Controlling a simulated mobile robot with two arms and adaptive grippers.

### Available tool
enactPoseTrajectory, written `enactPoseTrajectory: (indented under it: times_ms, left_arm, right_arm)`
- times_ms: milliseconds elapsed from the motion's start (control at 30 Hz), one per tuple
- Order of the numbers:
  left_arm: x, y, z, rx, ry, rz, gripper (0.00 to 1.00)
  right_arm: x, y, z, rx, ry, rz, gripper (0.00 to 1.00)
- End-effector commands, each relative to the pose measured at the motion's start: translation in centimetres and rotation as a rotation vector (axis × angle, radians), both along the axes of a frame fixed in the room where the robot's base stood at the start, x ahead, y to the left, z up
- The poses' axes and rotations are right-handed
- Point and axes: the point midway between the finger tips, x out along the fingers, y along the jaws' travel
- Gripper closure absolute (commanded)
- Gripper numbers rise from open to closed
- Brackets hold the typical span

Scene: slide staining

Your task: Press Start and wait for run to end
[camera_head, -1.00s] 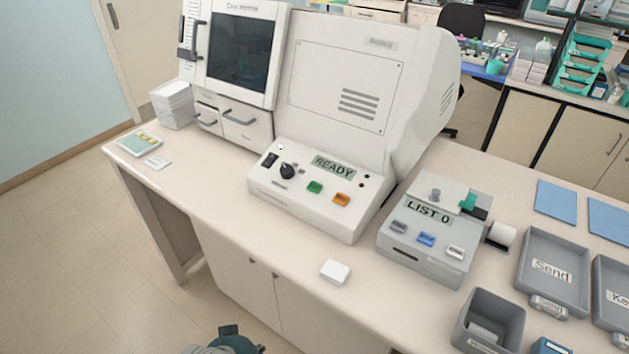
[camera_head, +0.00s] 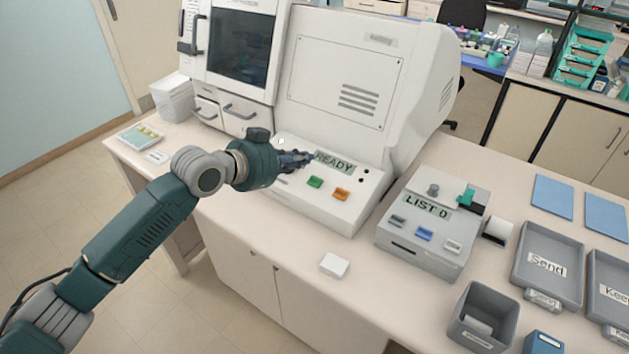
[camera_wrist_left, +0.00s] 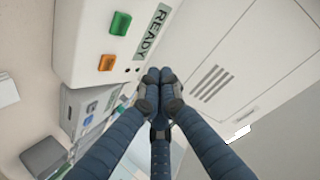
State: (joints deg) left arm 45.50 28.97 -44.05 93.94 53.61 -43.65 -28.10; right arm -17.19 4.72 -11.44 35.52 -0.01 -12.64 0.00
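The staining machine (camera_head: 345,75) stands on the counter, and its sloped panel carries a display (camera_head: 334,162) reading READY. A green button (camera_head: 315,181) and an orange button (camera_head: 341,194) sit below the display. My left gripper (camera_head: 305,158) is over the panel's left part, close to the display, and hides the black knob there. In the left wrist view the left fingers (camera_wrist_left: 155,78) are together with nothing between them. The green button (camera_wrist_left: 120,23) and orange button (camera_wrist_left: 107,62) show beside them, apart from the fingertips. My right gripper is not in view.
A smaller device (camera_head: 435,225) reading LIST 0 stands right of the panel. Grey trays (camera_head: 545,285) marked Send and Keep and a grey bin (camera_head: 483,318) are further right. A white box (camera_head: 335,265) lies near the counter's front edge.

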Motion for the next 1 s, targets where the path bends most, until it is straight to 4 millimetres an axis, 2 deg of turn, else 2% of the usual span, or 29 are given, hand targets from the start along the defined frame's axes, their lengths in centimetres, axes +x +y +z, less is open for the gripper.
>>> enactPoseTrajectory:
  times_ms: [133, 467, 567, 1000]
  left_arm:
    - [0.7, 0.2, 0.8, 0.0, -0.016, 0.0, 1.0]
    - [0.7, 0.2, 0.5, -0.001, -0.014, 0.0, 1.0]
    - [0.8, 0.1, -0.3, 0.0, -0.013, 0.0, 1.0]
    - [2.4, -1.2, -5.9, -0.001, -0.014, 0.0, 1.0]
  right_arm:
    - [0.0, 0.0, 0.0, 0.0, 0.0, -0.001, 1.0]
    - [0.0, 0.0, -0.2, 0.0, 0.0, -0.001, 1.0]
    - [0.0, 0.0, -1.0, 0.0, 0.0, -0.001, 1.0]
    - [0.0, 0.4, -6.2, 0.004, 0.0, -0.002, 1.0]
